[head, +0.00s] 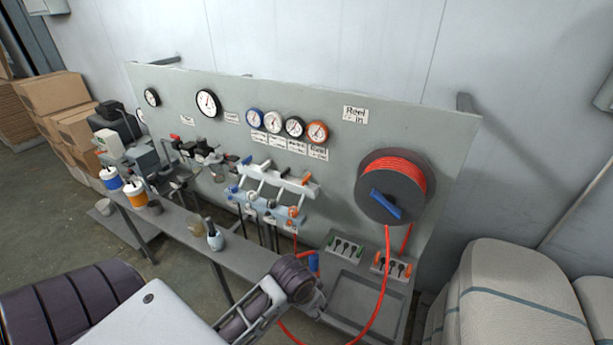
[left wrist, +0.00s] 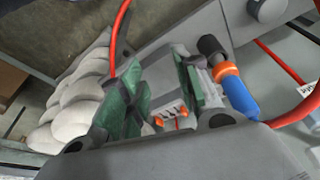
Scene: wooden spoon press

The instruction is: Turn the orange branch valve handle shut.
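A grey manifold (head: 272,187) on the panel carries a row of valve handles. Orange handle parts show at its right end, one at the upper rail (head: 307,178) and one lower (head: 293,211); I cannot tell which way they are turned. My left gripper (head: 312,292) is below the manifold and apart from it. In the left wrist view, the left gripper (left wrist: 158,92) has its green pads apart with nothing held between them. A blue piece with an orange collar (left wrist: 237,88) is beside the right-hand finger, outside the gap. My right gripper is not in view.
A red hose (head: 387,265) hangs from the reel (head: 390,187) and loops near my left gripper. A grey tray (head: 365,300) is right of the gripper. A narrow bench (head: 185,225) with cups and bottles runs left. Pale sacks (head: 515,295) stand right.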

